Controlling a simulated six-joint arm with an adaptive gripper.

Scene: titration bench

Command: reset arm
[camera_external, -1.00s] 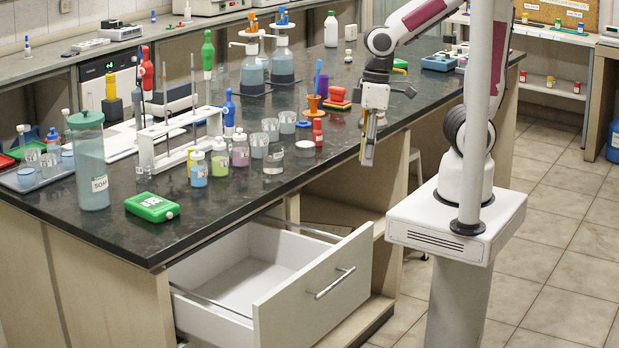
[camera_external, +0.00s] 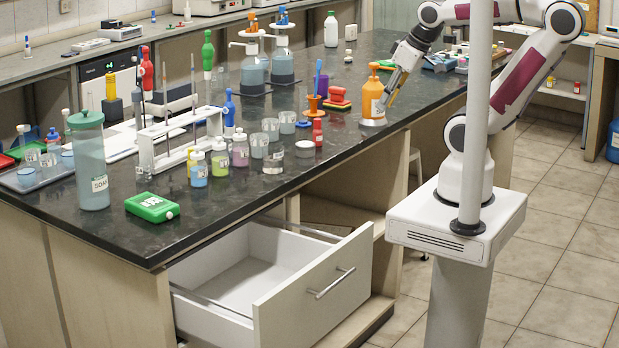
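My gripper (camera_external: 384,104) is over the right edge of the dark bench, tilted with its fingers pointing down and to the left. Its fingertips overlap the right side of an orange bottle (camera_external: 372,99) in this view. I cannot tell whether they touch it. The fingers are small and seen from the side, so their opening does not show clearly. The orange bottle stands upright on the bench. My arm is bent, with its elbow raised at the upper right.
A drawer (camera_external: 315,290) stands open below the front of the bench (camera_external: 330,180). Left of the orange bottle are an orange funnel piece (camera_external: 314,108), a red stamp-like block (camera_external: 338,98) and several beakers and bottles. A pale vertical pole (camera_external: 476,110) crosses in front of my arm.

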